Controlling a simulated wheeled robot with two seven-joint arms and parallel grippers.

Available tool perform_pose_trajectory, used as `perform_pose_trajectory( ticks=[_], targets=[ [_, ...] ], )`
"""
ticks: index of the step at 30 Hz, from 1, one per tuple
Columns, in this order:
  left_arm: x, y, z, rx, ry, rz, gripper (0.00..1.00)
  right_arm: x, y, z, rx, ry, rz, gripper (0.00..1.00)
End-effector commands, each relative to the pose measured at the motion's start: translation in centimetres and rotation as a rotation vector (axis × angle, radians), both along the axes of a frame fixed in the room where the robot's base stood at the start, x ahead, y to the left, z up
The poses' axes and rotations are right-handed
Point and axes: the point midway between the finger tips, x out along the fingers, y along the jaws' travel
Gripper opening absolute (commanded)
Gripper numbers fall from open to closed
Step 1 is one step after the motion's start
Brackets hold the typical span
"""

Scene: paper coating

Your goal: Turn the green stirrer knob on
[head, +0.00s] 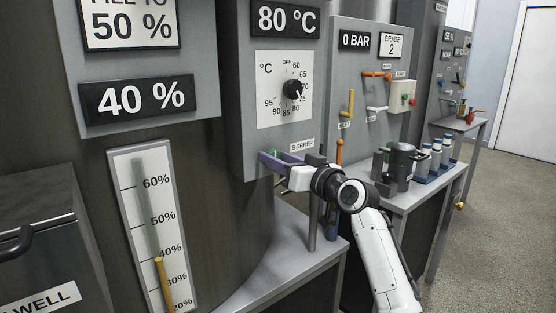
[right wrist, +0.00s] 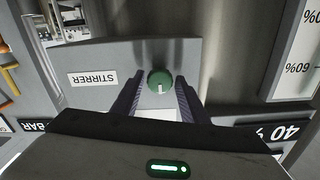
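The green stirrer knob (right wrist: 160,80) sits on a grey panel, with a short white mark on its face. In the right wrist view it lies between the two dark fingers of my right gripper (right wrist: 160,84). The fingers are spread, with a narrow gap seeming to show on each side of the knob. In the head view my right gripper (head: 274,160) is at the lower edge of the panel, beside the STIRRER label (head: 302,145). Only a sliver of green shows there behind the fingers. My left gripper is not in view.
Above the knob is a temperature dial (head: 292,90) under an 80 °C sign (head: 286,18). A level gauge (head: 155,230) with a 40 % sign (head: 138,97) is at left. Valves, a grey bench (head: 405,198) and several containers stand to the right.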

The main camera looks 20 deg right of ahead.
Motion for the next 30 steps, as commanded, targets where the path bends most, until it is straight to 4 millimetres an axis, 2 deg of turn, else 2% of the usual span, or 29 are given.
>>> perform_pose_trajectory(
  ticks=[1,5,17,30],
  targets=[
    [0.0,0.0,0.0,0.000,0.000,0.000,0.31,0.0,0.0,0.0,0.000,0.000,0.000,0.31],
    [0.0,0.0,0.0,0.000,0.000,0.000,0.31,0.0,0.0,0.0,0.000,0.000,0.000,0.09],
    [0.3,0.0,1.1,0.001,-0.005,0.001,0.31,0.0,0.0,0.2,0.068,0.027,-0.001,0.08],
    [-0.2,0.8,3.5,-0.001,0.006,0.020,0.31,0.0,-0.1,0.3,0.408,0.152,-0.001,0.08]
  ],
)
